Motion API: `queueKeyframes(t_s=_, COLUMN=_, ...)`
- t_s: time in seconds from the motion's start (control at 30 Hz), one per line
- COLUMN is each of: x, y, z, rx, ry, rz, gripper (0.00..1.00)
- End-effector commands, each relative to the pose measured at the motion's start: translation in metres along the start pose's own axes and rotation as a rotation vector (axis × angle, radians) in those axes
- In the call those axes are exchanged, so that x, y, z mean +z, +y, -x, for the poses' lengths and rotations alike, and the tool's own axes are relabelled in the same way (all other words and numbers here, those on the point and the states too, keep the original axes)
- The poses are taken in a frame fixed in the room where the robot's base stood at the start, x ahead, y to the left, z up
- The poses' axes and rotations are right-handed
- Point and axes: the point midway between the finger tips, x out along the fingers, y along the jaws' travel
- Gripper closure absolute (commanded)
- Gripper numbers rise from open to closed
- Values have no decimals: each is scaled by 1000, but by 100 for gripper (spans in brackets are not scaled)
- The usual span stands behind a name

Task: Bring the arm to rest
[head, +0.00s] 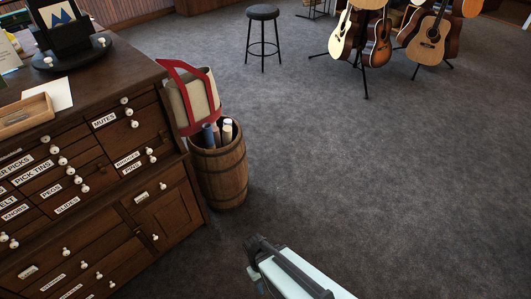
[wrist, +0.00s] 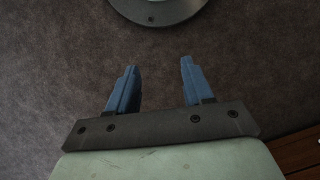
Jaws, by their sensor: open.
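My gripper (wrist: 158,88) shows in the wrist view with its two blue fingers apart and nothing between them. Grey carpet lies beneath it. In the head view my pale arm with its dark joint reaches in at the bottom edge, over the carpet to the right of the wooden cabinet. The gripper's fingers cannot be made out in the head view.
The drawer cabinet (head: 140,180) stands at the left, with a wooden tray (head: 24,115) on top. A barrel (head: 219,172) holding rolls and a red-edged bag (head: 192,98) stand beside it. A stool (head: 263,14) and guitars (head: 430,38) are farther back. The middle carpet is clear.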

Motion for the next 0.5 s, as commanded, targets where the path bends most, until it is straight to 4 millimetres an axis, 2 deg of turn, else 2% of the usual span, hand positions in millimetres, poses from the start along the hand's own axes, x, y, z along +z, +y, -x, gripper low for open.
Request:
queueKeyframes(t_s=0.03, x=10, y=12, z=-7, rx=-11, ry=-17, rz=-31, gripper=49)
queueKeyframes(t_s=0.2, x=36, y=40, z=-31, rx=-53, ry=-67, rz=-126, gripper=49)
queueKeyframes(t_s=0.5, x=81, y=74, z=-67, rx=-142, ry=-144, rz=-289, gripper=49)
